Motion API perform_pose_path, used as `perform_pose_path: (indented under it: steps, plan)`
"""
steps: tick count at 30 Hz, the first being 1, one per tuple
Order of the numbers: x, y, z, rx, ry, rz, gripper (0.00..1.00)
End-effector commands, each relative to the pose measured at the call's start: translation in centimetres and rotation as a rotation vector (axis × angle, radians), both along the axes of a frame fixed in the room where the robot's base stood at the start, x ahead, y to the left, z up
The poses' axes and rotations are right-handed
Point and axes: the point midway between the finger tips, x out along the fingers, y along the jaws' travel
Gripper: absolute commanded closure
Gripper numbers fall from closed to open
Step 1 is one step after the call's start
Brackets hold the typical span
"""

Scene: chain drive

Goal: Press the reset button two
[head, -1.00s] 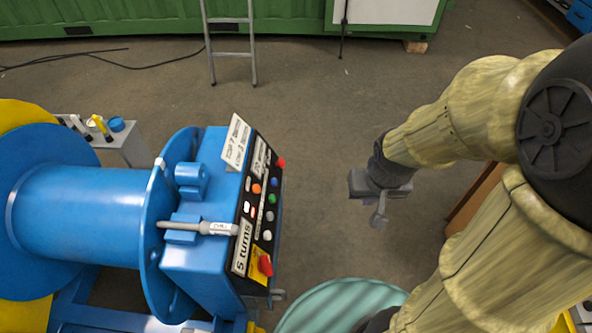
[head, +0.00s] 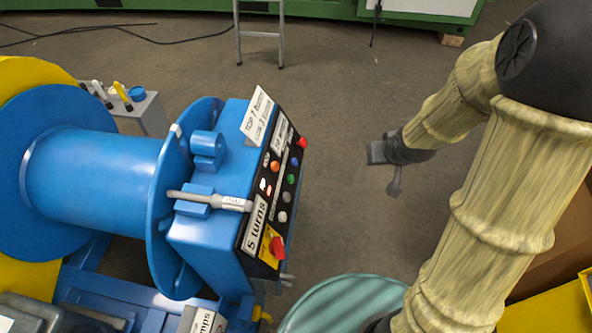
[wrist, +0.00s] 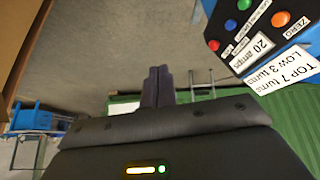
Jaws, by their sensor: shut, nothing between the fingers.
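The black control panel (head: 270,205) is on the sloped face of the blue machine (head: 215,250). It bears red (head: 302,143), orange (head: 275,166), blue (head: 295,162), green (head: 291,179) and pale (head: 282,216) buttons. A red switch (head: 277,247) sits on a yellow plate. In the wrist view, the orange button (wrist: 281,19) is beside the word "ZERO". I cannot make out which button is the reset button two. My gripper (head: 393,188) is shut and empty, in the air right of the panel and apart from it. Its closed fingers (wrist: 158,85) show in the wrist view.
A blue drum (head: 95,185) is left of the panel. A metal pin handle (head: 210,200) and upright sign (head: 257,115) project near it. A teal round top (head: 345,305) is below my gripper. A brown box (head: 555,240) stands at right. Floor between panel and gripper is clear.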

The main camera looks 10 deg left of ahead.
Motion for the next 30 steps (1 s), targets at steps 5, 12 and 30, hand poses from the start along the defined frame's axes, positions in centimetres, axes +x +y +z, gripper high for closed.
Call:
perform_pose_path:
  steps: [5, 12, 30]
  plan:
    - [6.5, 3.0, -8.6, 0.109, -0.186, 0.136, 1.00]
    - [11.8, 8.2, -16.5, 0.383, -0.437, 0.287, 1.00]
    - [13.2, 11.5, -18.9, 0.654, -0.627, 0.360, 1.00]
